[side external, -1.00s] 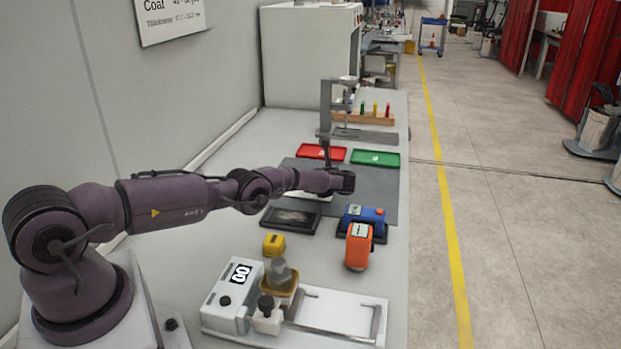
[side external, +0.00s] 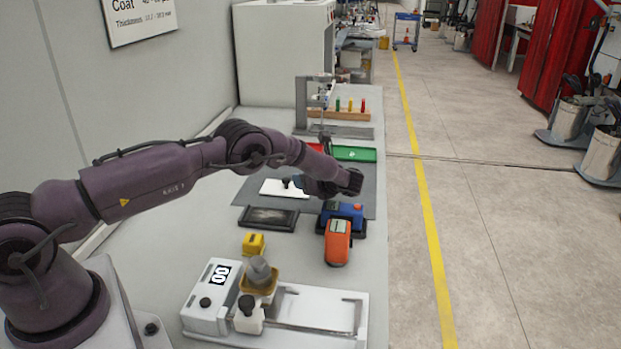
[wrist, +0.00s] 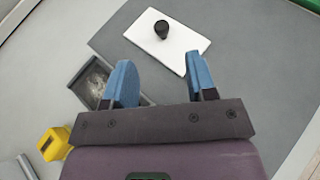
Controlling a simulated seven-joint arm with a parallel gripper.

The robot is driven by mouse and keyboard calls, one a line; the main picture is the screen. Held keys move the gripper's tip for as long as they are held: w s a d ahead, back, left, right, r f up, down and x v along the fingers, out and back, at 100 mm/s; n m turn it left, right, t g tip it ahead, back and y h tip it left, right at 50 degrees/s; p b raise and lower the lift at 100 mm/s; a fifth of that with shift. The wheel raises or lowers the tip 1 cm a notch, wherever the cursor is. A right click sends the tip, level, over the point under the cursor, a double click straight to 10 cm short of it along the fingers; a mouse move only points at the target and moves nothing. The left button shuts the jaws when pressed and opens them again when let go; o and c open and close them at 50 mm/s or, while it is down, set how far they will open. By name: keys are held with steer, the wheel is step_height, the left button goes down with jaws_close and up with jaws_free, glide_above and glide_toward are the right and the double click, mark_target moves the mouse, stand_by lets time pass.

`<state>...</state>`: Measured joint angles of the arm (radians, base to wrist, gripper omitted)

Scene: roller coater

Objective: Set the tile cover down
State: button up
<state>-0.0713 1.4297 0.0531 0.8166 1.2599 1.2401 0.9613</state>
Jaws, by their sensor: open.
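The tile cover (side external: 270,186), a flat white plate with a black knob (wrist: 161,29), lies on the grey mat (side external: 345,205). The cover also shows in the wrist view (wrist: 180,45), lying flat ahead of the fingers. My gripper (wrist: 158,58) is open, with its two blue fingers spread and nothing between them. The fingers are apart from the knob. In the side view my gripper is to the right of the cover and above the mat; its fingertips are hard to make out there.
A dark shallow tray (side external: 268,217) sits in front of the mat. Blue (side external: 341,213) and orange (side external: 338,243) devices and a yellow block (side external: 253,243) stand nearby.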

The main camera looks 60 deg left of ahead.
steer(key=s+d+r+n+h, duration=0.2)
steer(key=s+d+r+n, duration=0.15)
steer(key=r, duration=0.45)
steer(key=s+d+r+n+t+h, duration=0.1)
steer(key=s+d+r+n+h, duration=0.2)
steer(key=r, duration=0.5)
steer(key=s+d+r+n+h, duration=0.2)
steer(key=s+d+r+n, duration=0.15)
steer(key=r, duration=0.45)
steer(key=s+d+r+n+t+h, duration=0.1)
steer(key=s+d+n+h, duration=0.1)
steer(key=s, duration=0.6)
steer(key=s+d+r+n+t+h, duration=0.1)
steer(key=s+d+n+t+h, duration=0.1)
steer(key=s+d, duration=0.3)
steer(key=s+d+r+n+t+h, duration=0.1)
steer(key=s+d+n, duration=0.3)
steer(key=s, duration=0.8)
steer(key=shift+s+r+t+h, duration=0.2)
steer(key=shift+r+t+h, duration=0.1)
steer(key=shift+h, duration=0.5)
